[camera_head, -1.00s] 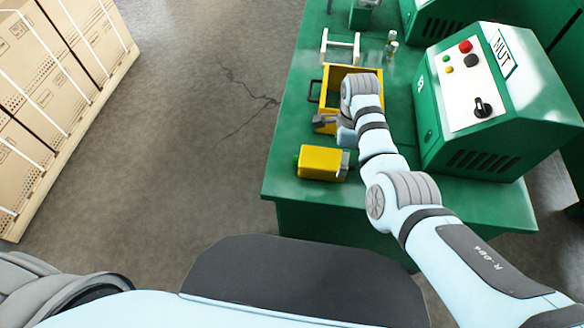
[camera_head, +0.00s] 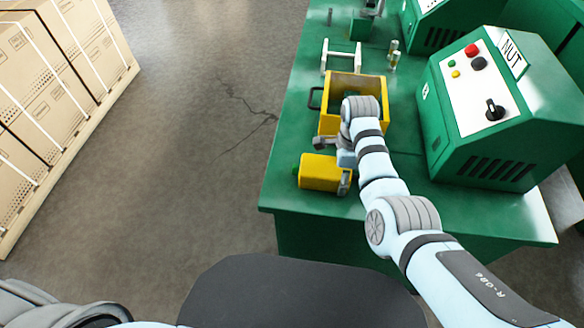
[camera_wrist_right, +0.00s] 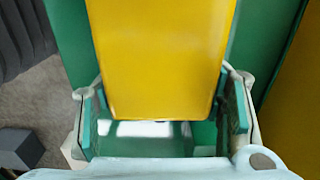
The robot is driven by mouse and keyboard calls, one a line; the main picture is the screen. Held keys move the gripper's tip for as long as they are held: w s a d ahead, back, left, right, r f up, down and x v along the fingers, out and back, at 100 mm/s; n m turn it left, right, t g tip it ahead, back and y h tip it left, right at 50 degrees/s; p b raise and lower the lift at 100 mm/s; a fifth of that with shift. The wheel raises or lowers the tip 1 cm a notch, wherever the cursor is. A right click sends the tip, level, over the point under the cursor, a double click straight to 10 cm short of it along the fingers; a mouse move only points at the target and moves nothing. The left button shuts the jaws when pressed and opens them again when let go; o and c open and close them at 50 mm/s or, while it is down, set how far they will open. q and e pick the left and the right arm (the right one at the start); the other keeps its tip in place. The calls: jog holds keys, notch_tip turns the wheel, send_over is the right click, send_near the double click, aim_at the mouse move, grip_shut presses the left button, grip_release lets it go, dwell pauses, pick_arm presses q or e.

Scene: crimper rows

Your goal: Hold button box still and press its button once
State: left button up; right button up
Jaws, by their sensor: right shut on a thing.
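The yellow button box (camera_head: 320,173) lies near the front left part of the green table (camera_head: 460,212). A small green part (camera_head: 296,171) shows at its left end, and I cannot tell clearly if it is the button. My right gripper (camera_head: 345,178) is shut on the box's right end. In the right wrist view the yellow box (camera_wrist_right: 160,50) fills the middle, between the two fingers of my right gripper (camera_wrist_right: 165,112), which have green pads. My left gripper is out of view.
A yellow open bin (camera_head: 337,84) with a dark handle stands just behind the box, partly hidden by my right arm. A white frame (camera_head: 341,57) stands behind it. A green machine labelled NUT (camera_head: 480,110) stands on the right. Pallet cartons (camera_head: 50,90) are at the left, across open floor.

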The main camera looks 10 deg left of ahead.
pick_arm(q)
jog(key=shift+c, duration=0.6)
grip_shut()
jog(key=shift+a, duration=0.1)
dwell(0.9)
